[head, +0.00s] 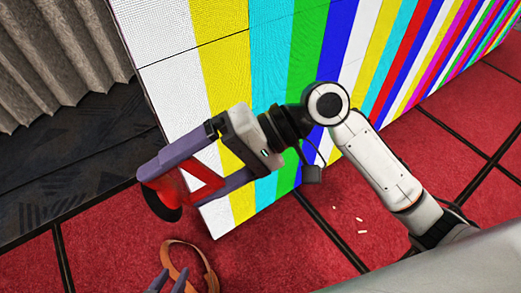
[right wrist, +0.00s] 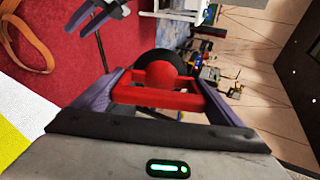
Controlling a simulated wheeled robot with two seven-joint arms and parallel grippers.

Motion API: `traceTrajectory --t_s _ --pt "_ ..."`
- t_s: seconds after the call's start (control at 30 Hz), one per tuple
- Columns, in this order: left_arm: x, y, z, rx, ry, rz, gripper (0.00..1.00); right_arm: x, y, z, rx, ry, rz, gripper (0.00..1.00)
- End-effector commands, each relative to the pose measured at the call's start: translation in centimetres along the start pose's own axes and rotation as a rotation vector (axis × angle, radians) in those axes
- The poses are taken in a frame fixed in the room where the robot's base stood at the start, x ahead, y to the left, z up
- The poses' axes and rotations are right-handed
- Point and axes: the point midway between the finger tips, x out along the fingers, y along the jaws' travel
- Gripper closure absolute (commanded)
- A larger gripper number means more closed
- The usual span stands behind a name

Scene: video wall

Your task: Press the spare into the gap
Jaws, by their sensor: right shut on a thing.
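The video wall (head: 270,60) shows vertical colour bars and fills the upper part of the head view. My right gripper (head: 170,190) is in front of the wall's lower left end. It is shut on a red tool (right wrist: 155,97) with a round black disc (right wrist: 165,60) at its far end; the tool also shows in the head view (head: 202,178). My left gripper (head: 168,284) is at the bottom edge of the head view, fingers apart and empty. It also shows at the top of the right wrist view (right wrist: 98,16). I cannot make out the spare or the gap.
An orange strap (head: 208,262) lies near my left gripper on the red carpet (head: 110,250). Small pale bits (head: 361,220) lie on the carpet. A grey curtain (head: 55,60) hangs left of the wall. A white table (right wrist: 185,10) and clutter stand farther off.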

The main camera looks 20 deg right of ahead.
Motion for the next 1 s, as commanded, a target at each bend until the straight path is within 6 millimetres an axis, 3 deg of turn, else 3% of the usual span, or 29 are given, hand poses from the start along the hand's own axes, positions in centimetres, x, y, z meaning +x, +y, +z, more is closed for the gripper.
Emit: traceTrajectory --t_s 0.07,0.23,0.47,0.67,0.8,1.0 --pt "-0.1 0.0 -0.2 -0.001 0.001 -0.001 0.69 1.0 -0.5 0.3 -0.075 -0.134 0.09 0.63" --pt "-0.3 -0.1 -0.3 -0.002 0.002 -0.002 0.69 2.3 0.4 1.4 -0.272 -0.423 0.287 0.63" --pt "-0.5 -0.2 -0.5 -0.003 0.004 -0.004 0.69 2.1 3.3 1.8 -0.677 -0.785 0.546 0.63" --pt "-0.7 -0.2 -0.6 -0.005 0.004 -0.005 0.69 -0.9 6.7 0.4 -1.087 -0.984 0.704 0.63" --pt "-0.9 -0.3 -0.6 -0.006 0.002 -0.006 0.69 -5.0 9.0 -1.6 -1.36 -1.041 0.769 0.63" --pt "-1.0 -0.4 -0.4 -0.006 -0.003 -0.007 0.69 -9.5 10.1 -3.8 -1.557 -1.046 0.797 0.63"
